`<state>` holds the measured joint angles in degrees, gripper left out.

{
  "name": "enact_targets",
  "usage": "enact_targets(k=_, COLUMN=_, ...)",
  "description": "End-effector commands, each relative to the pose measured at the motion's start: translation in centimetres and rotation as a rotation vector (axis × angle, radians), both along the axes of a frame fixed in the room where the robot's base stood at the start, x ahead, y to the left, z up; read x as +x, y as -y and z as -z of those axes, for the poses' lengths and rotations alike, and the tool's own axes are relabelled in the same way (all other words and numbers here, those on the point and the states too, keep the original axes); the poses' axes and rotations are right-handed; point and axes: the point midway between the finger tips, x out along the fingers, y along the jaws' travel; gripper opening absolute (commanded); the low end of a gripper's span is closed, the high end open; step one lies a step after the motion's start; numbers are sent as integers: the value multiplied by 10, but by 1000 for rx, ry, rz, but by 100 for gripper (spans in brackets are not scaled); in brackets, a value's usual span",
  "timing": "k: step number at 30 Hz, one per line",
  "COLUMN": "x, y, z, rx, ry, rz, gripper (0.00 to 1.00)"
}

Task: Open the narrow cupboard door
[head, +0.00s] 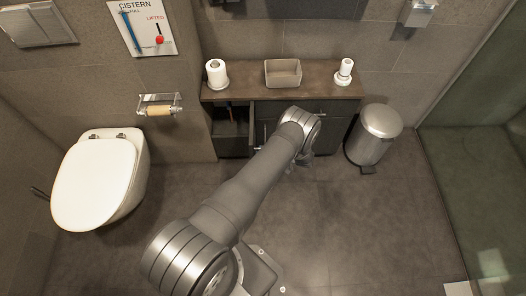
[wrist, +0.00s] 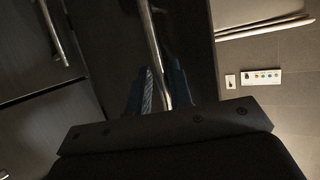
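The dark vanity cabinet (head: 335,107) stands against the back wall in the head view. In the wrist view a dark door panel (wrist: 105,45) fills the middle, with a metal bar handle (wrist: 152,45) running down it. My gripper (wrist: 163,92) has its two blue-padded fingers close on either side of this bar and looks shut on it. In the head view my gripper (head: 304,159) is low in front of the cabinet, mostly hidden behind my arm. My arm also covers part of the cabinet front, so how far the door stands open is unclear.
An open compartment (head: 232,128) shows at the cabinet's left. Another bar handle (wrist: 52,30) shows at the left of the wrist view. A metal pedal bin (head: 375,135) stands right of the cabinet, the toilet (head: 98,182) to the left. The floor in front is clear.

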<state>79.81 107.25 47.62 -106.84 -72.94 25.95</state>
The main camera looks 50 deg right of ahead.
Motion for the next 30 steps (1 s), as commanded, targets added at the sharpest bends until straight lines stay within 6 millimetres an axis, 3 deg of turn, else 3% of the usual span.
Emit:
enact_targets(k=8, x=-20, y=7, z=-8, rx=1, ry=1, rz=3, gripper=19)
enact_targets(k=21, x=-112, y=37, z=-49, rx=-1, ry=-1, rz=3, gripper=19)
enact_targets(k=30, x=-149, y=49, z=-65, rx=-1, ry=0, rz=0, gripper=19)
